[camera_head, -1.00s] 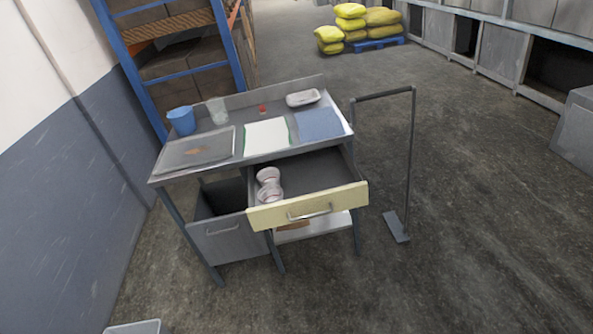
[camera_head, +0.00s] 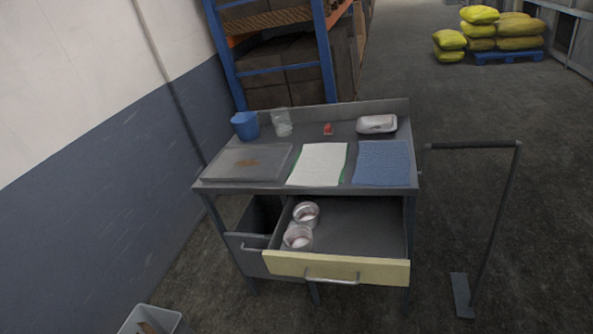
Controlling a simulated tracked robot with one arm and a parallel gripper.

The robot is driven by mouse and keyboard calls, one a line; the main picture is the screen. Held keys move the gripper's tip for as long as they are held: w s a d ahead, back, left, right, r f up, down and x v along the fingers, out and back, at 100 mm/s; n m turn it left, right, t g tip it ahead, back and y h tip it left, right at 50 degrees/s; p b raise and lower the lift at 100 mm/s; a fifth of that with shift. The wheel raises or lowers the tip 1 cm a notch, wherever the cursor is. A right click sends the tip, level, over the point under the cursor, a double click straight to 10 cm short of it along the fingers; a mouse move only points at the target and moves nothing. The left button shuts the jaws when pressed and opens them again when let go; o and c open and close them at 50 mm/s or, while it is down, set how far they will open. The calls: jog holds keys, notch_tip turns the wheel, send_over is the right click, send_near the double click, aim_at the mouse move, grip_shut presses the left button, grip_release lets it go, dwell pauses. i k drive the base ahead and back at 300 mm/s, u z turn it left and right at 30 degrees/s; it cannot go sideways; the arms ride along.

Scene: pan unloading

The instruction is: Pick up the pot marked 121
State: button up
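Two small round metal pots lie in the open drawer of a grey workbench. The rear pot (camera_head: 306,214) is in the drawer's left part, and the front pot (camera_head: 298,237) is just before it, close to or touching it. Both are open-topped and pale inside. No number is readable on either one, so I cannot tell which is marked 121. The drawer (camera_head: 365,224) is pulled out, with a cream front and a metal handle. My gripper is not in view.
The workbench top (camera_head: 265,190) holds a blue cup, a clear cup, a small red item, a white dish, a flat tray, and white and blue cloths. A thin metal stand (camera_head: 497,215) stands right. A grey bin (camera_head: 165,318) is at the lower left.

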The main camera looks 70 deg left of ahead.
aim_at(299, 237)
jog(key=u, duration=0.6)
jog(key=i, duration=1)
jog(key=u, duration=0.75)
jog(key=i, duration=0.25)
jog(key=u, duration=0.35)
